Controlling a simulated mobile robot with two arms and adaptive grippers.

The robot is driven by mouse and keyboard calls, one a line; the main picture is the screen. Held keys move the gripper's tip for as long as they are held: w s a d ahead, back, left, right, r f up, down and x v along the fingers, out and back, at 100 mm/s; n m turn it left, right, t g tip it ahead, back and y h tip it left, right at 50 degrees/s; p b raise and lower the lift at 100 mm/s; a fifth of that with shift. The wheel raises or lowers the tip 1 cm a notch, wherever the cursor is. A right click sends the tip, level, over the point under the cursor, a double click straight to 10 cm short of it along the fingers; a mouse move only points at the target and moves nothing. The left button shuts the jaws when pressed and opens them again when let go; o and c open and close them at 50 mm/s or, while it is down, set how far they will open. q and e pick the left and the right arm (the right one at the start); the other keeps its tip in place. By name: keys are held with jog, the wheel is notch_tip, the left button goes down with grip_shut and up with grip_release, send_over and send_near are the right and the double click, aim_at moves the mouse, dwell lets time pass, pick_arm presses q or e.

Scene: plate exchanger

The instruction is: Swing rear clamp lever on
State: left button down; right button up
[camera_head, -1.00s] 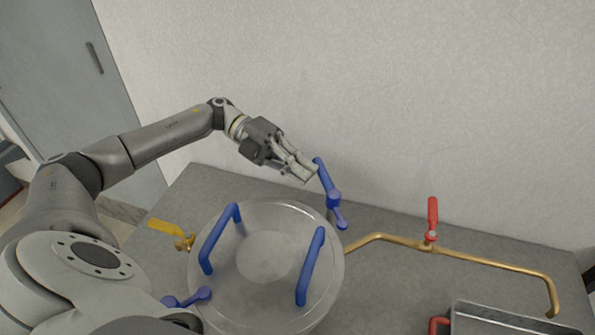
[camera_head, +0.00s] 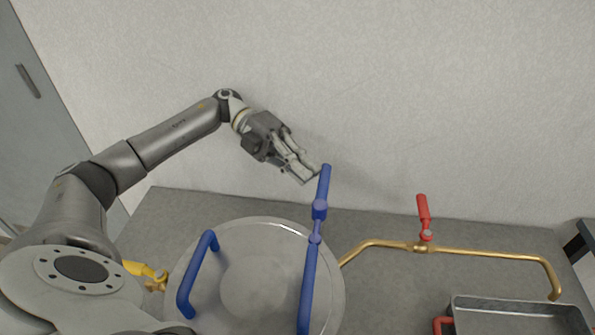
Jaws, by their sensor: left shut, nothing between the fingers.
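The rear clamp lever (camera_head: 323,188) is blue and stands up at the back right rim of the round metal lid (camera_head: 250,285). Its lower end overlaps the top of the lid's right blue handle (camera_head: 308,285) in the picture. My left gripper (camera_head: 313,178) is shut and empty, with its fingertips just left of the lever's upper part. I cannot tell whether they touch it. The lid's left blue handle (camera_head: 198,275) is in plain view. My right gripper does not show.
A brass pipe (camera_head: 480,252) with a red valve handle (camera_head: 423,208) runs to the right. A metal tray (camera_head: 515,304) with a red handle sits at the lower right. A yellow valve handle (camera_head: 140,269) lies left of the lid. The wall is close behind.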

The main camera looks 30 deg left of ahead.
aim_at(320, 180)
pick_arm(q)
jog(key=shift+w+d, duration=0.55)
jog(key=shift+d, duration=0.05)
jog(key=shift+w+d+b, duration=0.35)
jog(key=shift+w+d, duration=0.25)
jog(key=shift+d, duration=0.25)
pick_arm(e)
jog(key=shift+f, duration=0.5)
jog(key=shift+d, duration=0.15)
